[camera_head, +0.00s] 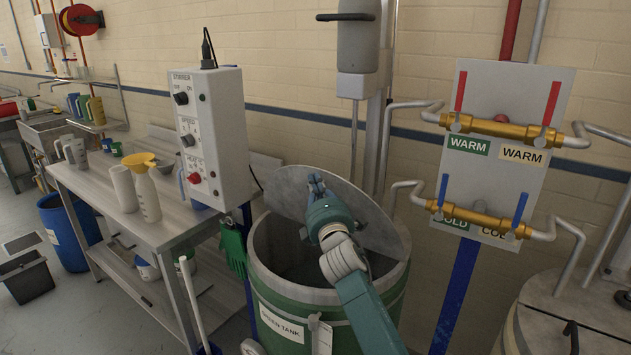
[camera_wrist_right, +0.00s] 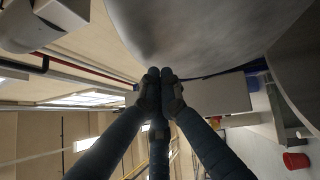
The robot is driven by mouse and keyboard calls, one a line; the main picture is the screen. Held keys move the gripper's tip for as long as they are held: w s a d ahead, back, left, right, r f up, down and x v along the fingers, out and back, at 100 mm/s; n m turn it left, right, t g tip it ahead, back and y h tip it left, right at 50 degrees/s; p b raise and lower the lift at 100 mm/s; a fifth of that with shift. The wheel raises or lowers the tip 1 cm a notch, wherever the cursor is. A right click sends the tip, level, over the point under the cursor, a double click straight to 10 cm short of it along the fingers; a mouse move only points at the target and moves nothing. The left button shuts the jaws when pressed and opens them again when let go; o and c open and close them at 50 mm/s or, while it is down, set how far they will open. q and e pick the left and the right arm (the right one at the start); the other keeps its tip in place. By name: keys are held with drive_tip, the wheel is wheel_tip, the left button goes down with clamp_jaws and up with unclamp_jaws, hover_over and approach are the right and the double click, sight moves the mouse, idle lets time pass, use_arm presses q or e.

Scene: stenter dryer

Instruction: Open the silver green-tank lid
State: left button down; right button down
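The silver lid (camera_head: 290,188) of the green tank stands raised and tilted at the back of the opening. The green tank (camera_head: 390,297) has a "green tank" label on its front, and its dark inside shows below the lid. My right gripper (camera_head: 316,185) is over the tank, in front of the lid's face. In the right wrist view its fingers (camera_wrist_right: 159,78) are together, with nothing visible between them, beside the lid's grey surface (camera_wrist_right: 190,35). I cannot tell whether they touch it. My left gripper is in neither view.
A stirrer control box (camera_head: 222,130) stands left of the tank, beside a metal bench (camera_head: 100,182) with jugs and bottles. A panel with warm and cold valves (camera_head: 500,152) is at the right. Another lidded tank (camera_head: 560,315) stands at the lower right.

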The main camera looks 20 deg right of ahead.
sight(323, 171)
drive_tip(key=shift+r, duration=0.15)
drive_tip(key=w+d+r+p, duration=0.1)
drive_tip(key=p, duration=0.1)
drive_tip(key=w+d+p, duration=0.1)
drive_tip(key=p, duration=0.1)
drive_tip(key=shift+d+r+m+g, duration=0.35)
drive_tip(key=shift+r+m+g, duration=0.05)
drive_tip(key=shift+w+d+b, duration=0.55)
drive_tip(key=shift+w+d, duration=0.25)
drive_tip(key=shift+d, duration=0.2)
drive_tip(key=shift+w+d+f, duration=0.1)
drive_tip(key=shift+w+d, duration=0.15)
drive_tip(key=shift+d, duration=0.05)
drive_tip(key=shift+s, duration=0.1)
